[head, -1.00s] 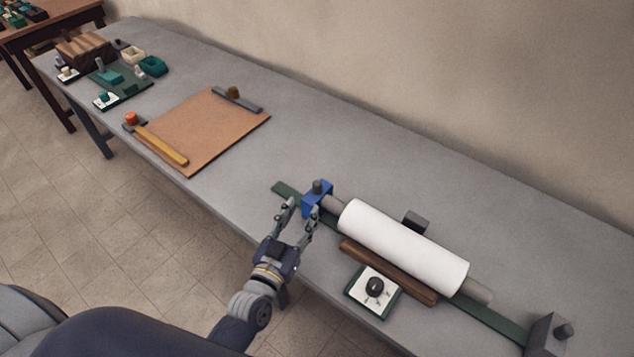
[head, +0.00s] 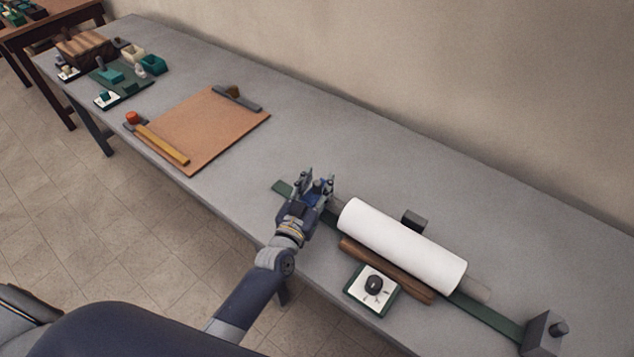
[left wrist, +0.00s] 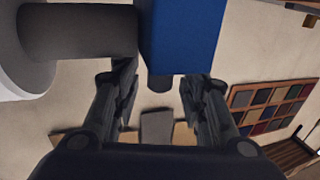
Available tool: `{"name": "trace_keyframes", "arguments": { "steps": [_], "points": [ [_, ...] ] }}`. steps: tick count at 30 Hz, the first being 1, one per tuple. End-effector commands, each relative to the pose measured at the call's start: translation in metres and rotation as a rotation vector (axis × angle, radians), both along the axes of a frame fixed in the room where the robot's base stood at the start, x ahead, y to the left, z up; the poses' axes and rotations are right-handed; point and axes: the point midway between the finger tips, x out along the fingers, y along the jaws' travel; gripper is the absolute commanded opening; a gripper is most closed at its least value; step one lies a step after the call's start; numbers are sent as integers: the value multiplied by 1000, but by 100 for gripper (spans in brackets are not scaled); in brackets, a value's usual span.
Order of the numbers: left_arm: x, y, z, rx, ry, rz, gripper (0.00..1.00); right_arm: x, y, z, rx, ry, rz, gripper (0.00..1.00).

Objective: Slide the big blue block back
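The big blue block (head: 315,198) stands at the left end of the green rail (head: 282,188), by the end of the grey shaft that carries the white roll (head: 402,245). My left gripper (head: 317,180) is at the block and hides most of it in the head view. Its fingers are apart. In the left wrist view the blue block (left wrist: 181,38) is at the top, with a dark knob below it between the open fingers. I cannot tell whether the fingers touch the block. My right gripper is not in view.
A grey end block (head: 541,335) stands at the rail's right end. A brown wooden bar (head: 388,270) and a dial box (head: 372,290) lie in front of the roll. A brown board (head: 205,130) lies to the left. The table behind the rail is mostly clear.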

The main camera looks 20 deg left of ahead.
Motion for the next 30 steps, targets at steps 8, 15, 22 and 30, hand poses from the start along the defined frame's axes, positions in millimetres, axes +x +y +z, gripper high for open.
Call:
{"name": "trace_keyframes", "arguments": {
  "steps": [8,15,22,30],
  "points": [
    [0,0,0,0,0,0,0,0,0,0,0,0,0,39],
    [2,5,-1,3,0,0,0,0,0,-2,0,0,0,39],
    [21,58,-3,11,-3,1,0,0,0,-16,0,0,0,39],
    [39,110,-3,6,-1,1,0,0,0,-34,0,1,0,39]
  ]
}}
